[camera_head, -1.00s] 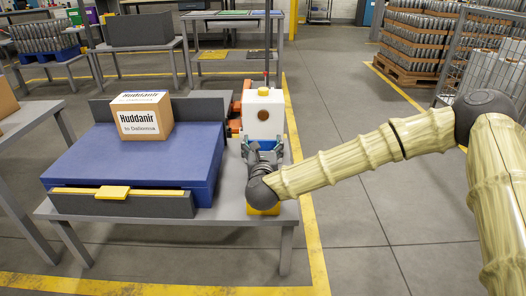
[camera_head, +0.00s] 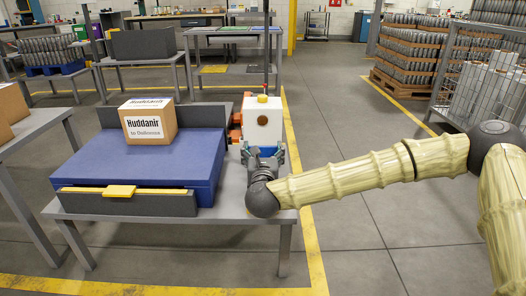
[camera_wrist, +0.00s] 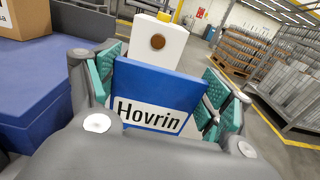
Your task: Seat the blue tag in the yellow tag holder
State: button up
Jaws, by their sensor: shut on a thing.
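A blue tag (camera_wrist: 160,85) with a white label reading "Hovrin" stands upright between the teal finger pads in the wrist view. A little of its blue also shows in the head view (camera_head: 267,151). My gripper (camera_head: 266,160) is shut on it, with a pad at each side, as the wrist view (camera_wrist: 165,90) shows. The gripper is low over the right end of the grey table. I cannot make out the yellow tag holder in the current views; my gripper and wrist cover that part of the table. The tag's lower edge is hidden too.
A white box with a yellow cap (camera_head: 263,127) stands just behind the tag. Left of the gripper is a blue cabinet (camera_head: 95,165) with a yellow-handled drawer, carrying a cardboard box (camera_head: 150,122). Floor right of the table (camera_head: 290,215) is clear.

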jog(key=shift+f+b, duration=1.45)
jog(key=shift+f, duration=1.3)
notch_tip(320, 180, down, 7)
jog(key=b, duration=0.3)
dwell(3.2)
jog(key=o, duration=1)
jog(key=shift+o, duration=0.2)
jog(key=s, duration=1.2)
